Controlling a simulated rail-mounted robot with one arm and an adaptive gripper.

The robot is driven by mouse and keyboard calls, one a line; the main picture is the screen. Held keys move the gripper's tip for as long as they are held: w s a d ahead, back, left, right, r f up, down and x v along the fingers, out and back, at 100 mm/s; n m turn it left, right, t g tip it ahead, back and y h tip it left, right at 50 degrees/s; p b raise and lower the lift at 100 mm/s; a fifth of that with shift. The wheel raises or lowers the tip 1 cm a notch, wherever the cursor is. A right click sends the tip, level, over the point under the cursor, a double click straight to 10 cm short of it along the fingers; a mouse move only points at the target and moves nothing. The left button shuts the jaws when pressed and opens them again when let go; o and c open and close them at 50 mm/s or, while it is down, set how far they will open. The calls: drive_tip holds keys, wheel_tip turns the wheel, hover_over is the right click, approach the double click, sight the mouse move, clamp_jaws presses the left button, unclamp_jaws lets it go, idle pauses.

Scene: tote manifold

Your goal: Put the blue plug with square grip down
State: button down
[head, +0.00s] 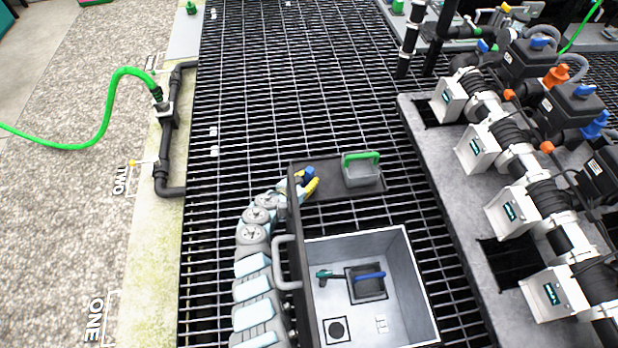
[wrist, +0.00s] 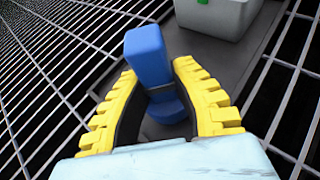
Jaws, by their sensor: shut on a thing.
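My gripper (wrist: 165,85) has yellow ridged fingers and is shut around a blue plug (wrist: 150,60) with a square block-shaped grip. In the wrist view the grip stands up between the fingers, and a rounder blue part shows lower down. The plug is over or on a dark flat tray (wrist: 195,55); I cannot tell whether it touches it. In the head view my gripper (head: 311,186) and the blue plug (head: 309,173) are at the left part of the dark tray (head: 325,183).
A grey box with a green handle (head: 361,168) stands on the tray's right part. In front is an open grey tote (head: 408,275) holding a blue-handled item and a green tool. Metal grating surrounds them. Valves and pipes (head: 505,150) stand at the right.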

drive_tip(key=shift+f, duration=0.25)
drive_tip(key=shift+f, duration=0.1)
drive_tip(key=c, duration=1)
unclamp_jaws()
drive_tip(key=shift+c, duration=0.2)
drive_tip(key=shift+r, duration=0.3)
drive_tip(key=shift+s+a+r+p, duration=0.2)
drive_tip(key=shift+p, duration=0.25)
drive_tip(key=p+v, duration=0.5)
drive_tip(key=v, duration=0.6)
drive_tip(key=shift+s+a+f+p, duration=0.15)
drive_tip(key=shift+f+p, duration=0.05)
drive_tip(key=shift+p, duration=0.15)
